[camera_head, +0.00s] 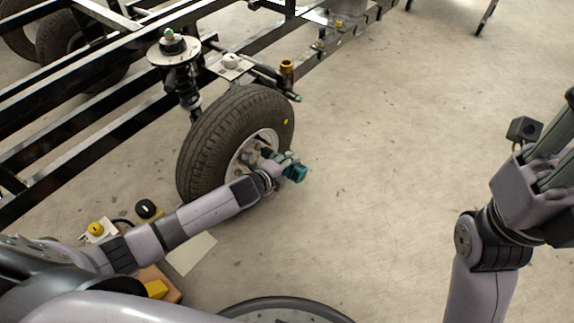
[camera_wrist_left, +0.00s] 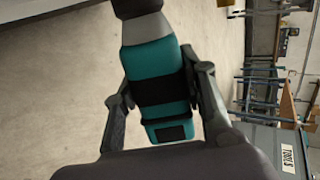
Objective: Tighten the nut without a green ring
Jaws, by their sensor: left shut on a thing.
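My left gripper (camera_head: 282,164) is in front of the wheel hub (camera_head: 250,150) of a black tyre (camera_head: 215,135). It is shut on a teal power tool (camera_head: 298,174) with black bands. In the left wrist view the two fingers of this gripper (camera_wrist_left: 165,82) press on either side of the tool (camera_wrist_left: 158,62), whose grey and dark end points to the top of the picture. The hub nuts are partly hidden by the gripper and the tool. They are too small to tell which has a green ring. My right arm is at the right edge, its fingertips unclear.
The black vehicle frame (camera_head: 85,100) and a spring strut (camera_head: 185,80) stand behind the wheel. The floor right of the wheel is clear.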

